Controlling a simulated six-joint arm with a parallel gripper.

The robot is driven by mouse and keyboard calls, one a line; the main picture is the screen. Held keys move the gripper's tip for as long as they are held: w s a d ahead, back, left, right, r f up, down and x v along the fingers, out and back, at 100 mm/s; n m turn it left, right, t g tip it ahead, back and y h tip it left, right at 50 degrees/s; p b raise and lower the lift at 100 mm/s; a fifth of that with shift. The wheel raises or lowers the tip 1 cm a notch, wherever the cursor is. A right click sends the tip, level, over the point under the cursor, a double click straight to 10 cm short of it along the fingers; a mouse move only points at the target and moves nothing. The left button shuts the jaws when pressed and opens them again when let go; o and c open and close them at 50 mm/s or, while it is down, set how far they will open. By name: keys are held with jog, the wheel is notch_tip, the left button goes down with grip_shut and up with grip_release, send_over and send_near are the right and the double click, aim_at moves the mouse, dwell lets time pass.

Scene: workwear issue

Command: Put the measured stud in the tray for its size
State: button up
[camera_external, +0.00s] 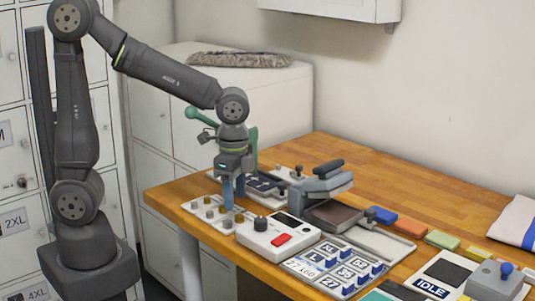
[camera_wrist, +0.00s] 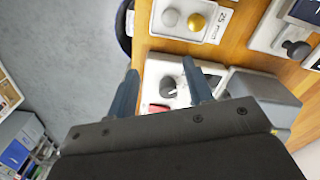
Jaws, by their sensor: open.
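My gripper (camera_external: 234,200) is open, with its blue fingers pointing down over the left part of the table. In the wrist view my gripper (camera_wrist: 161,85) has nothing between its fingers; a dark round knob shows beyond them. Several small grey and brass-coloured studs stand on a pale plate (camera_external: 216,218) below and beside the fingers. In the wrist view a grey stud (camera_wrist: 170,18) and a brass stud (camera_wrist: 196,22) sit on a plate with a printed label. I cannot tell which stud is the measured one.
A white device (camera_external: 262,240) with a dark knob and red button stands right of the stud plate. A panel of labelled cells with blue tabs (camera_external: 322,277) lies at the front. A grey device (camera_external: 322,186) stands behind. The back right of the wooden table (camera_external: 440,205) is clear.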

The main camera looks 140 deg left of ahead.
jog(key=w+d+m, duration=0.1)
jog(key=w+d, duration=0.3)
jog(key=w, duration=0.3)
jog(key=w+d+f+m, duration=0.1)
jog(key=w+d, duration=0.3)
jog(key=w, duration=0.4)
jog(key=w+d+f+m, duration=0.1)
jog(key=w+d+m, duration=0.2)
jog(key=w, duration=0.5)
jog(key=shift+d, duration=0.55)
jog(key=shift+s+a, duration=0.1)
jog(key=shift+s, duration=0.05)
jog(key=s+a+n, duration=0.1)
jog(key=s+a, duration=0.2)
jog(key=s, duration=0.2)
jog(key=s+a+r+n, duration=0.1)
jog(key=s+a, duration=0.2)
jog(key=s, duration=0.2)
jog(key=s+a+n, duration=0.1)
jog(key=s+a, duration=0.3)
jog(key=s, duration=0.1)
jog(key=shift+s+a+r+n, duration=0.1)
jog(key=shift+s+r+n, duration=0.15)
jog(key=shift+r+n, duration=0.1)
jog(key=shift+s+a, duration=0.25)
jog(key=shift+s, duration=0.45)
